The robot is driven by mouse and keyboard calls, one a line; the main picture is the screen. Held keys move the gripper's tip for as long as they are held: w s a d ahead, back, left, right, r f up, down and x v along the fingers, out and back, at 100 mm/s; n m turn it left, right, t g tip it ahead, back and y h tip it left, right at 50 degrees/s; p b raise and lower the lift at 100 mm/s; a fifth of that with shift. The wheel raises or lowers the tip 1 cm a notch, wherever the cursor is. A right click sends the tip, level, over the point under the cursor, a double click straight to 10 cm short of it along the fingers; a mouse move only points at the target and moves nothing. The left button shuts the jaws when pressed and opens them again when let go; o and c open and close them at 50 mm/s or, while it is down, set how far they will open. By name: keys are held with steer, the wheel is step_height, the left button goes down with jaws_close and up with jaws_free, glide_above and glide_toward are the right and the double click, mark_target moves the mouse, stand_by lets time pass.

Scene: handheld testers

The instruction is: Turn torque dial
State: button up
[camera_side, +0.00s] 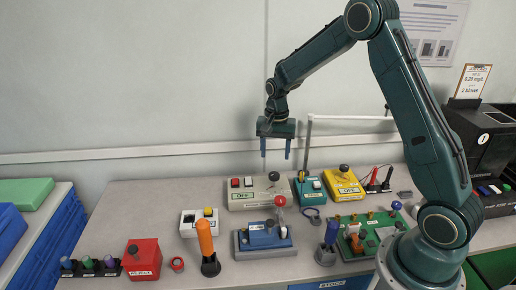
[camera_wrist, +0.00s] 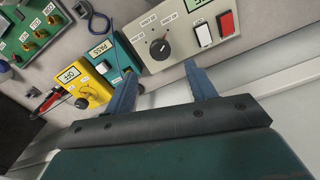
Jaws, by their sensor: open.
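A beige control box (camera_side: 243,204) stands at the back of the bench, with a dark round dial (camera_side: 273,176) on its right part. In the wrist view the dial (camera_wrist: 160,48) has a pale pointer line and small labels around it, too small to read surely. It is likely the torque dial. My gripper (camera_side: 276,156) is open and empty, pointing down above and behind the box, apart from the dial. In the wrist view its two blue fingers (camera_wrist: 162,76) are spread, with the dial beyond their tips and between them.
A red button and a white button (camera_wrist: 204,35) sit on the same box. An orange-handled tool (camera_side: 205,238) stands upright in front. A pale frame (camera_side: 309,140) rises behind.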

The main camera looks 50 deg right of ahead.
mark_target(274, 174)
steer(key=shift+f, duration=4)
steer(key=shift+c, duration=0.5)
steer(key=c, duration=0.9)
